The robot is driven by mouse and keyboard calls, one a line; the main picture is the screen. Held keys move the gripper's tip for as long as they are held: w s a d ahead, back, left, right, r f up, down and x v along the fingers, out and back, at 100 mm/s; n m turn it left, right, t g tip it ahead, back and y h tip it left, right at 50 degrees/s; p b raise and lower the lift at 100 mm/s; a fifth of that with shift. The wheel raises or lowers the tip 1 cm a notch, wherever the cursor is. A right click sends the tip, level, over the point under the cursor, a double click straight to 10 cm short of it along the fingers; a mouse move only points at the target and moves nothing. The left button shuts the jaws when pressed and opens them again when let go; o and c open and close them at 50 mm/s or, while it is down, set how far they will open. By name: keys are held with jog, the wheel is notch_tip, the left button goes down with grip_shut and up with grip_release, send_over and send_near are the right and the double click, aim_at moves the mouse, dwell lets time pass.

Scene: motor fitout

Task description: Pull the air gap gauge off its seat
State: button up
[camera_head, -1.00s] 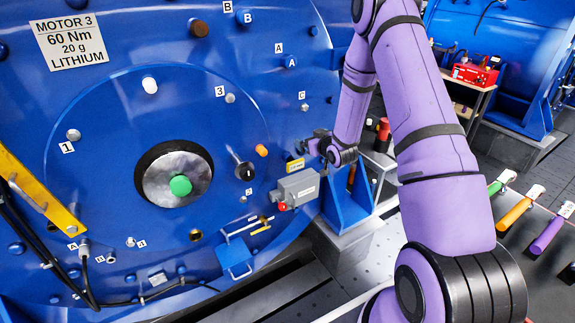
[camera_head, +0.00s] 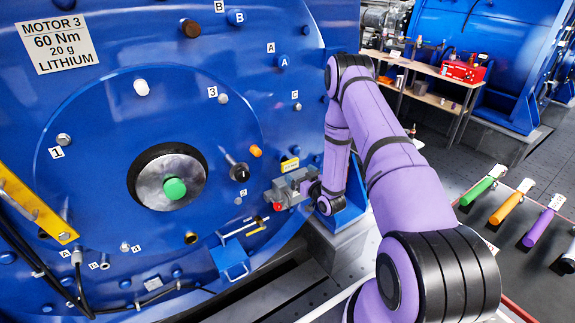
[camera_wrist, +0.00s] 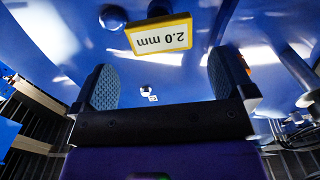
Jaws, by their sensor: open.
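The air gap gauge appears as a small yellow-edged plate (camera_head: 289,165) on the blue motor face, just above a grey box. In the wrist view its white label reads "2.0 mm" (camera_wrist: 160,37), upside down and slightly tilted. My gripper (camera_wrist: 163,82) is open, with nothing between its two textured pads. The gauge shows beyond the fingertips, toward the top of the wrist view and roughly centred between them.
A blue bracket (camera_head: 232,260) and a green-capped shaft (camera_head: 174,188) are to the left. Coloured-handled tools (camera_head: 507,207) lie on a bench at right.

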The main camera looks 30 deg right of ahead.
aim_at(291, 166)
jog(key=shift+w+a, duration=0.15)
jog(key=shift+w, duration=4.35)
jog(key=shift+c, duration=0.2)
jog(key=c, duration=1)
jog(key=shift+s, duration=2.95)
jog(key=shift+s, duration=0.15)
jog(key=s+d, duration=0.1)
jog(key=s, duration=2)
jog(key=shift+s, duration=0.4)
